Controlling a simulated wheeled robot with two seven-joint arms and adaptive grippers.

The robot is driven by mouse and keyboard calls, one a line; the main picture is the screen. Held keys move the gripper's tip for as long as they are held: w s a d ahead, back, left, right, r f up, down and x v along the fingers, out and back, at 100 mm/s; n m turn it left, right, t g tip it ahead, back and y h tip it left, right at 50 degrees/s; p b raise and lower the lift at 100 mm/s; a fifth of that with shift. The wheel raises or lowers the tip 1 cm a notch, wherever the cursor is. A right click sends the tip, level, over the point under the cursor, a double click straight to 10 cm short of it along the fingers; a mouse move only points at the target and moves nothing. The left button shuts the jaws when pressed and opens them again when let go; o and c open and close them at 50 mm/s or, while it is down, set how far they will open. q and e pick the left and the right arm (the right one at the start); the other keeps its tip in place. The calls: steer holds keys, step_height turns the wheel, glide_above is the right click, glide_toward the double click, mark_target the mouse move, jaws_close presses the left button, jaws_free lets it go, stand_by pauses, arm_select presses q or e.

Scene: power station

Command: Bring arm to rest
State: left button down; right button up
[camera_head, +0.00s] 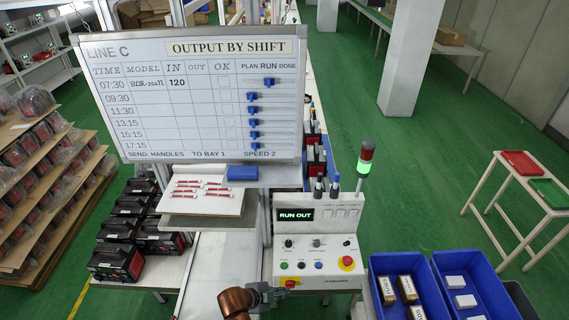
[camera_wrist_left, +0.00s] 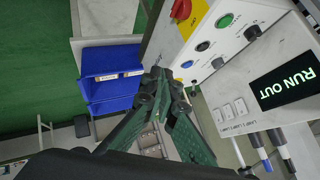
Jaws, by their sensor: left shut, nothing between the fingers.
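My left gripper (camera_head: 276,296) shows at the bottom middle of the head view, at the end of my copper-coloured arm. It is just in front of the control box (camera_head: 338,255), at its lower left edge. In the left wrist view its dark green fingers (camera_wrist_left: 158,76) are shut and empty, close to the panel's front edge. I cannot tell whether they touch it. The box's display (camera_head: 296,214) reads RUN OUT. It also shows in the left wrist view (camera_wrist_left: 285,88). My right gripper is not in view.
Blue bins (camera_head: 433,262) with small boxes stand right of the control box. A whiteboard (camera_head: 195,95) stands behind, above a tray of red-and-white pieces (camera_head: 199,205). A green-lit signal lamp (camera_head: 365,158) rises beside the box. Black-and-red units (camera_head: 117,262) stand at left.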

arm_select(q)
steer(key=s+a+r+n+g+y, duration=0.1)
steer(key=s+a+n+y, duration=0.3)
steer(key=s+a+n, duration=0.85)
steer(key=s+a+r+n+g+y, duration=0.1)
steer(key=s+a+n+y, duration=0.4)
steer(key=s+a, duration=1.35)
step_height(320, 180, down, 41)
steer(key=w+a+g+h+b, duration=0.1)
steer(key=w+a+b, duration=0.2)
steer(key=b, duration=0.7)
steer(key=s+f+b, duration=0.4)
steer(key=s+f, duration=0.5)
steer(key=f, duration=0.3)
steer(key=s+f+g+b, duration=0.1)
steer(key=s+f+b, duration=0.2)
steer(key=s+f, duration=0.7)
step_height(320, 180, down, 3)
steer(key=shift+s+d+f+g+b, duration=0.1)
steer(key=shift+s+d+g+b, duration=0.1)
steer(key=shift+s+g+b, duration=0.15)
steer(key=shift+w, duration=0.1)
